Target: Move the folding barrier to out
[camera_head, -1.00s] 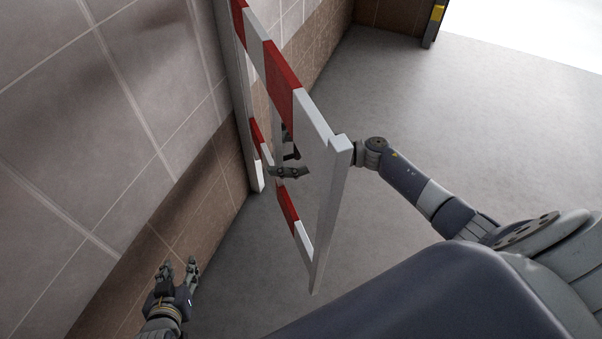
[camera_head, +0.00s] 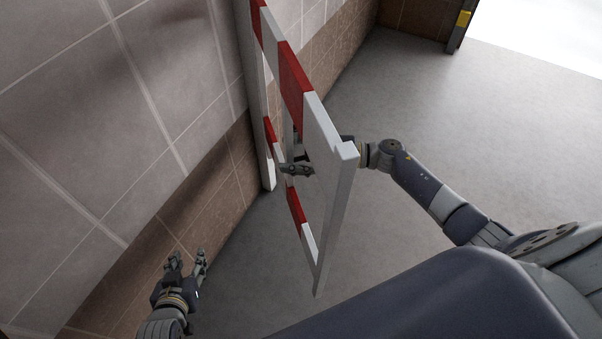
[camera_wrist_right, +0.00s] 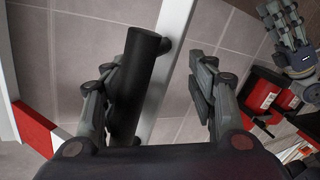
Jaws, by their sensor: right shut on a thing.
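The red-and-white striped folding barrier (camera_head: 322,132) stands out at an angle from a post by the tiled wall in the head view. Its free end is nearest to me. My right gripper (camera_head: 293,168) is at the barrier's frame, partly hidden behind the top bar. In the right wrist view, a black cylindrical handle (camera_wrist_right: 141,75) lies between the fingers of my right gripper (camera_wrist_right: 158,92), close against the left finger. A white bar of the barrier (camera_wrist_right: 170,88) runs behind it. My left gripper (camera_head: 188,257) is open and empty near the wall, apart from the barrier; it also shows in the wrist view (camera_wrist_right: 284,24).
The tiled wall (camera_head: 110,110) runs along the left. Grey floor (camera_head: 440,110) is open to the right of the barrier. A dark post with a yellow part (camera_head: 461,22) stands by a bright opening at the top right. Red boxes (camera_wrist_right: 262,92) show in the wrist view.

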